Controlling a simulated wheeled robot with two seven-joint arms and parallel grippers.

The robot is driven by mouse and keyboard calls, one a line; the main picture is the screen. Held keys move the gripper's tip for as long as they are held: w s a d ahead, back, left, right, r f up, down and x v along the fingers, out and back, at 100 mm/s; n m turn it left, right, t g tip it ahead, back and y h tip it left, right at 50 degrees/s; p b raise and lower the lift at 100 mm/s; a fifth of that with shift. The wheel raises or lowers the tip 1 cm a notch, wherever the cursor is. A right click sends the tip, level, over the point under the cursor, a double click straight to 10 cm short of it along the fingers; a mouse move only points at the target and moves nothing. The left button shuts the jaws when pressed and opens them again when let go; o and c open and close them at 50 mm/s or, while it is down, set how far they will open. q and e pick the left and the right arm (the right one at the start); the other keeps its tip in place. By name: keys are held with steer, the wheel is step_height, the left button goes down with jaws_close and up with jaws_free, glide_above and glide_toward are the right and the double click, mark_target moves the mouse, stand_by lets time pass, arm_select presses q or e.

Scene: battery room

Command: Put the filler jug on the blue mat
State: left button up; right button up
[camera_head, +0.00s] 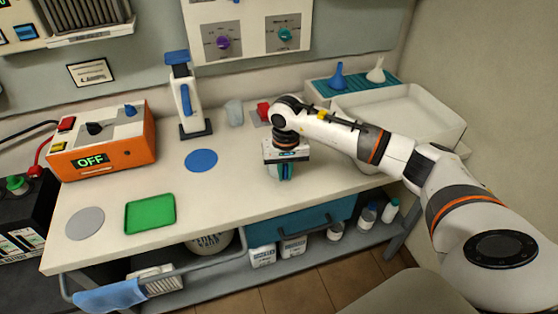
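A tall white container with a blue handle and blue top, which looks like the filler jug (187,98), stands upright on a black square base at the back of the bench. The round blue mat (201,160) lies flat and bare in front of it. My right gripper (285,173) points down over the bench, to the right of the blue mat and apart from the jug. Its fingertips are small and partly hidden by the gripper body, so I cannot tell how far apart they are. My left gripper is out of view.
An orange tester (104,145) reading OFF stands left. A green mat (150,214) and grey disc (85,222) lie in front. A small grey object (234,112) and red object (263,111) are at the back. A white tray (440,112) stands right.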

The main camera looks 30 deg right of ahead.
jaws_close()
steer(key=shift+r, duration=0.15)
steer(key=shift+r+b, duration=1.05)
steer(key=shift+r, duration=3.75)
steer(key=shift+r, duration=0.1)
steer(key=shift+s, duration=0.1)
